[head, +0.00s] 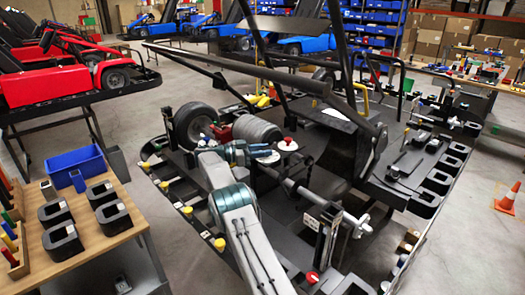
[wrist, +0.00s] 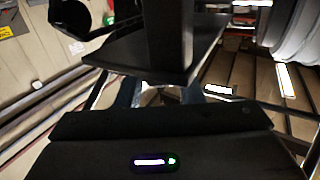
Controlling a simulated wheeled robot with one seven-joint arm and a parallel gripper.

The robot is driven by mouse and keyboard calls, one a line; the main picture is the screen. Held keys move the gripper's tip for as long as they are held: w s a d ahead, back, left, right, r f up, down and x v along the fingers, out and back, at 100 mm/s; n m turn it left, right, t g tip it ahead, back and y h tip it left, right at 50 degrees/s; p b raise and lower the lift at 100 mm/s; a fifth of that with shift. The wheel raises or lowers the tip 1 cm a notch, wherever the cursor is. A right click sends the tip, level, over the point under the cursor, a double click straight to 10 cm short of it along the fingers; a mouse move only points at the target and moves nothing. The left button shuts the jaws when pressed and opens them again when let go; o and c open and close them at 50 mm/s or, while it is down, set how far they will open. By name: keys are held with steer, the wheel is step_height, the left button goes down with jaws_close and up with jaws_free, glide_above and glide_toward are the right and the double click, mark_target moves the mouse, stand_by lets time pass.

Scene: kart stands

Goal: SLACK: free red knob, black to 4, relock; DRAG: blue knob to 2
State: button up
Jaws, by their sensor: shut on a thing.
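My gripper (head: 268,153), with blue fingers, reaches in over the kart stand, left of its middle. It is shut on a small part hidden between the fingertips; I cannot tell which knob it is. A red knob (head: 288,140) stands on a white disc just right of the fingertips. A second red knob (head: 312,277) sits low at the near end of the stand. In the wrist view the blue fingers (wrist: 158,94) are partly hidden by a dark plate and upright post (wrist: 168,38). I cannot make out the black knob, the blue knob or any scale numbers.
A thick dark bar (head: 240,72) slants above the gripper. Tyres (head: 195,125) lie behind it. Yellow-capped posts (head: 187,210) line the stand's left edge. A wooden bench with black blocks (head: 108,190) stands at left, and an orange cone (head: 508,198) at right.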

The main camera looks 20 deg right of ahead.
stand_by(0.6)
steer(key=o, duration=0.9)
steer(key=shift+d, duration=0.15)
steer(key=shift+o, duration=0.2)
steer(key=w+a, duration=0.1)
steer(key=a, duration=0.6)
steer(key=shift+w+a+p, duration=0.15)
steer(key=shift+a+p, duration=0.1)
steer(key=shift+p, duration=0.2)
